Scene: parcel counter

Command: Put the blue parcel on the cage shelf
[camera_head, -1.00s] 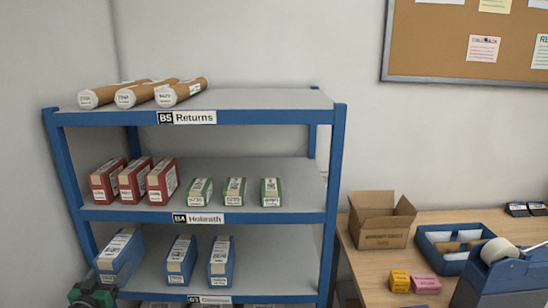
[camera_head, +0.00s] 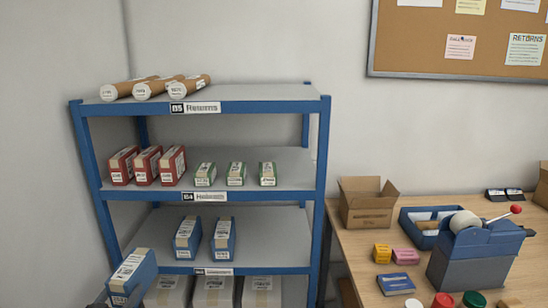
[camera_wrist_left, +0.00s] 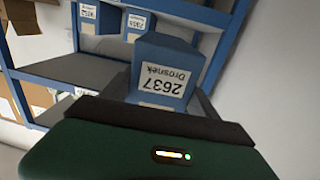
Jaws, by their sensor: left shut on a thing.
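A blue parcel (camera_head: 133,274) with a tan strip and white label is in my left gripper (camera_head: 106,297) at the lower left of the head view. It is tilted and in front of the rack's lower shelf edge. In the left wrist view, the parcel (camera_wrist_left: 165,65) stands between the shut fingers, its label reading 2637 Drosnek. Most of the gripper is hidden or out of frame in the head view. My right gripper is not in view. No shelf in view is labelled as a cage.
A blue rack (camera_head: 322,170) holds tubes on top, red and green boxes on the middle shelf, and two other blue parcels (camera_head: 187,238) below. Pale boxes (camera_head: 213,291) stand underneath. At right, a table (camera_head: 355,250) carries an open carton (camera_head: 366,204) and a tape dispenser (camera_head: 474,250).

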